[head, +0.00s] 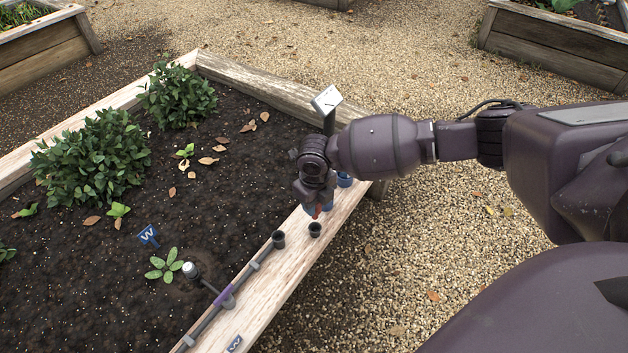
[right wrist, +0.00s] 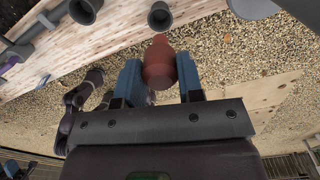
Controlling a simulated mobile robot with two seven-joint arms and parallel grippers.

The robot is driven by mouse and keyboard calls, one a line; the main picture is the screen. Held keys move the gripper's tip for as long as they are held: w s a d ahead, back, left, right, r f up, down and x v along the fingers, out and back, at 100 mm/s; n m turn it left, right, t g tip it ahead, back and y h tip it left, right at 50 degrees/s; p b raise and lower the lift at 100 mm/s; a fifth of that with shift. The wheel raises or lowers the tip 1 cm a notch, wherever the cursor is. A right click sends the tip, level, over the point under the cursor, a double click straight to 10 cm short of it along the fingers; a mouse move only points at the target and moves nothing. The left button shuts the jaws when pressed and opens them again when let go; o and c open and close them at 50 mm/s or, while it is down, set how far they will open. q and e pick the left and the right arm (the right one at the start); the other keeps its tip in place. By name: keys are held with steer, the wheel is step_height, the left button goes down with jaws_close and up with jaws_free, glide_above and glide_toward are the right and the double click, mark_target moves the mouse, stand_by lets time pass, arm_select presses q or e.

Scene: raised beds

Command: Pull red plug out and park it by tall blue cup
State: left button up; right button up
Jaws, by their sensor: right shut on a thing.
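My right gripper (head: 317,208) is shut on the red plug (head: 316,213), above the bed's wooden front rim. In the right wrist view, the red plug (right wrist: 159,62) sits between the two blue fingers (right wrist: 160,85). Its lower end is clear of the small black cup (head: 315,230) on the rim, which also shows in the wrist view (right wrist: 159,15). A blue cup (head: 345,180) stands on the rim just behind the gripper, partly hidden by it, so its full height cannot be told. My left gripper is not in view.
A second dark cup (head: 278,239) ends a grey pipe (head: 252,266) with a purple part (head: 223,297) along the rim. A blue W marker (head: 148,235) and a leafy seedling (head: 163,266) stand in the soil. Gravel (head: 400,260) lies beyond the rim.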

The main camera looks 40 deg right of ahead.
mark_target(316, 218)
steer(key=shift+f+b, duration=0.55)
steer(key=shift+f, duration=0.85)
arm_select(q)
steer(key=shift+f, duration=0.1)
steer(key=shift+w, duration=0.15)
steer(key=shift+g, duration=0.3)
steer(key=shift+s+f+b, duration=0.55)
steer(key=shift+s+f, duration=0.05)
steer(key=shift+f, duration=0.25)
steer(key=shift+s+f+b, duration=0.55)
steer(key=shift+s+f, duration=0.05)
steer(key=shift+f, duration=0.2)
arm_select(e)
steer(key=shift+s+f, duration=0.2)
steer(key=shift+f, duration=2.5)
steer(key=o, duration=1.5)
steer(key=shift+w+r+p, duration=0.15)
steer(key=shift+r+p, duration=0.8)
steer(key=shift+r, duration=0.95)
arm_select(q)
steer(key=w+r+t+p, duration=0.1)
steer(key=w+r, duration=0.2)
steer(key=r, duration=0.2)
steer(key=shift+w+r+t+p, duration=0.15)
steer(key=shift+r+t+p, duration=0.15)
steer(key=shift+p, duration=0.1)
arm_select(e)
steer(key=shift+r, duration=1.95)
